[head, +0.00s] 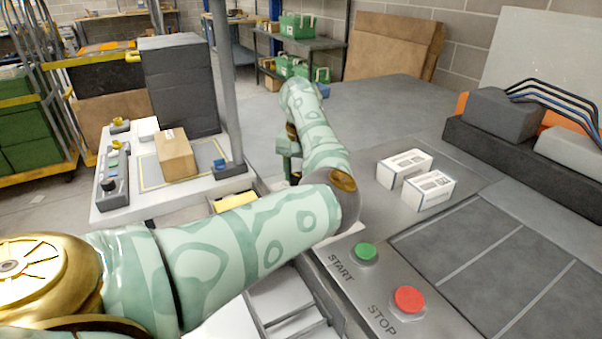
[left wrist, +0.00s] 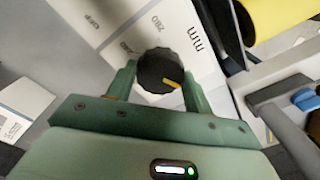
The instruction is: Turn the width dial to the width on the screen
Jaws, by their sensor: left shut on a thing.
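The width dial (left wrist: 160,68) is a dark ridged knob with a yellow pointer mark, seen in the left wrist view. It sits on a pale plate (left wrist: 184,30) printed with "mm" and numbers, some blurred or hidden. The yellow mark points to the lower right of that picture. My left gripper (left wrist: 157,76) is shut on the dial, one green finger on each side. In the head view my left arm reaches forward and hides the dial; only part of the gripper (head: 287,150) shows. I cannot make out the screen. My right gripper is not in view.
Two white boxes (head: 404,168) lie on the metal bench right of my arm. Green START (head: 365,252) and red STOP (head: 408,299) buttons are in front. A cardboard box (head: 175,155) stands on a white table at left. Loaded shelves stand behind.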

